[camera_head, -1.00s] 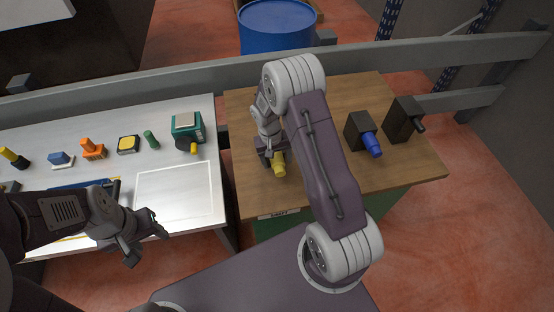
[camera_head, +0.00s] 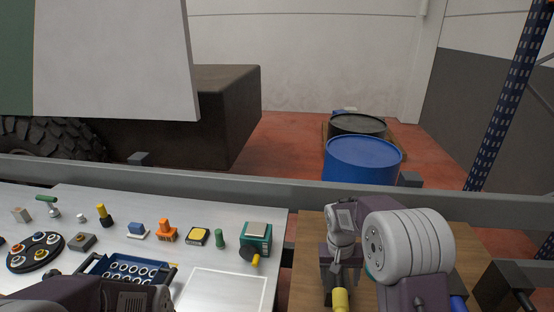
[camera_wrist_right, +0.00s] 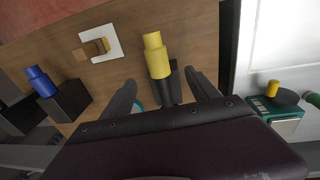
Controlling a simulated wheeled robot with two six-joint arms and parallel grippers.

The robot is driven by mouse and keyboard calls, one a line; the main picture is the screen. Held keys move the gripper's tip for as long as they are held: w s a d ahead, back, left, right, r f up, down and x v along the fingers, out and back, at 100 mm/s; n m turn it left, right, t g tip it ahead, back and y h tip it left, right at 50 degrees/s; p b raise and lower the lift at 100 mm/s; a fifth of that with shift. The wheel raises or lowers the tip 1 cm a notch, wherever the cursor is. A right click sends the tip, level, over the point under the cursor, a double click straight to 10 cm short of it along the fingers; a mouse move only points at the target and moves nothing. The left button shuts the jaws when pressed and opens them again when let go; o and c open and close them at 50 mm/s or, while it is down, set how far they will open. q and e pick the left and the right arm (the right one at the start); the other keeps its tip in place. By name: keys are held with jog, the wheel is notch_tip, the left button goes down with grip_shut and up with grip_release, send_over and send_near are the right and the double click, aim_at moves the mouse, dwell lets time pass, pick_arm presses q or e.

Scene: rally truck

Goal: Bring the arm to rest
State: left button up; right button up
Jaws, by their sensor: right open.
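My right gripper (camera_head: 340,274) is low over the wooden table (camera_head: 305,262), pointing down. In the right wrist view its two fingers (camera_wrist_right: 159,78) are apart, with a yellow-ended black object (camera_wrist_right: 156,55) showing between them; I cannot tell whether they touch it. The object's yellow end (camera_head: 340,299) also shows below the gripper in the head view. Part of my left arm crosses the bottom left of the head view, and its gripper is out of sight.
The wooden table also bears a black block with a blue knob (camera_wrist_right: 42,83) and a white square plate (camera_wrist_right: 100,43). A teal device (camera_head: 257,238) and several small parts stand on the pale table (camera_head: 222,291). A grey rail (camera_head: 290,194) and blue barrel (camera_head: 361,160) lie beyond.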

jog(key=s+a+f+n+b, duration=0.1)
jog(key=s+a, duration=0.1)
jog(key=s, duration=0.6)
jog(key=s+a+f+n+t+y+b, duration=0.1)
jog(key=s+a+f, duration=0.1)
jog(key=s, duration=0.6)
jog(key=shift+a+f+y, duration=0.3)
jog(key=shift+a, duration=0.1)
jog(key=shift+s, duration=0.2)
